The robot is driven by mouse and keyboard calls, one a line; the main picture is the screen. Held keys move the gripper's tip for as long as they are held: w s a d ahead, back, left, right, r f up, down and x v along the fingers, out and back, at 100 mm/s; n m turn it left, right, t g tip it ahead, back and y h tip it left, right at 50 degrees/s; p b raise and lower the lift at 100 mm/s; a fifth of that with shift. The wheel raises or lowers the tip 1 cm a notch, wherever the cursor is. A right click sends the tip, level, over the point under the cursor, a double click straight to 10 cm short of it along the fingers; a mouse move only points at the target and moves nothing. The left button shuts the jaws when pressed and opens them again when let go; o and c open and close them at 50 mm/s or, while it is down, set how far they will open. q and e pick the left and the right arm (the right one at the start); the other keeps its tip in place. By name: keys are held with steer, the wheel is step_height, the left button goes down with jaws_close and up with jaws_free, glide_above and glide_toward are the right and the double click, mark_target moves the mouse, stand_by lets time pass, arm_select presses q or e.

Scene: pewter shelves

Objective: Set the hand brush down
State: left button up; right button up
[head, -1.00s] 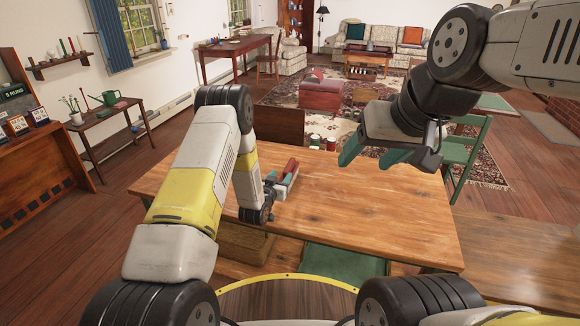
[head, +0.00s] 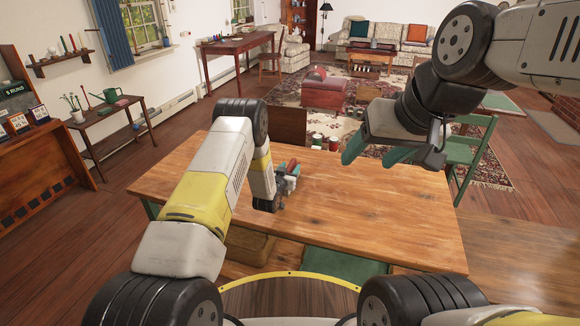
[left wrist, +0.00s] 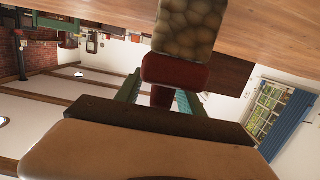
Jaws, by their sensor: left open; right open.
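The hand brush (left wrist: 175,71) shows in the left wrist view as a dark red part with a brown mottled part beyond it, towards the wooden table (left wrist: 245,28). In the head view a small red part of the brush (head: 293,165) shows at my left gripper (head: 284,171), over the far left half of the table (head: 370,215). The left gripper is open, its green fingers around or beside the red part; I cannot tell whether they touch it. Whether the brush rests on the table is hidden. My right gripper (head: 393,153) is open and empty, above the table's far right side.
The middle and right of the tabletop are clear. A green chair (head: 467,150) stands behind the right end, and a brown chair back (head: 287,127) at the far edge. Several cans (head: 325,142) stand beyond the table.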

arm_select(q)
steer(key=shift+w+d, duration=0.1)
steer(key=shift+w, duration=0.1)
jaws_close()
stand_by(0.3)
